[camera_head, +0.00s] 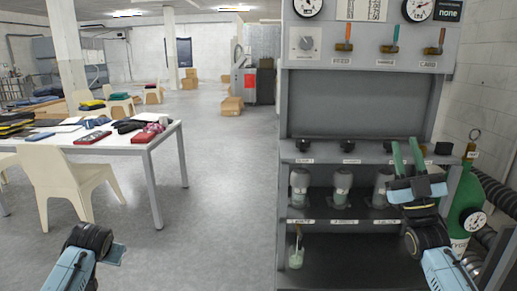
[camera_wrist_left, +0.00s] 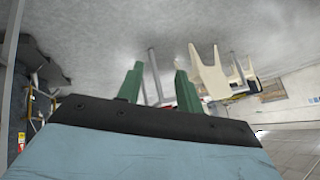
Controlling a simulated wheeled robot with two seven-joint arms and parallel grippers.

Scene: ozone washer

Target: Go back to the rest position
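My right gripper (camera_head: 407,158) is raised in front of the right side of the grey washer station (camera_head: 360,112). Its two green fingers point up and stand apart, with nothing seen between them. My left arm comes in at the lower left, and its gripper (camera_head: 116,254) shows only in part over the floor. In the left wrist view, the left gripper's green fingers (camera_wrist_left: 158,88) are apart and empty.
The station holds bottles (camera_head: 342,187) on its middle shelf and a cup (camera_head: 296,256) below. A green gas cylinder (camera_head: 465,210) stands at its right. A white table (camera_head: 150,140) and cream chair (camera_head: 68,182) are on the left. Open floor (camera_head: 220,190) lies between.

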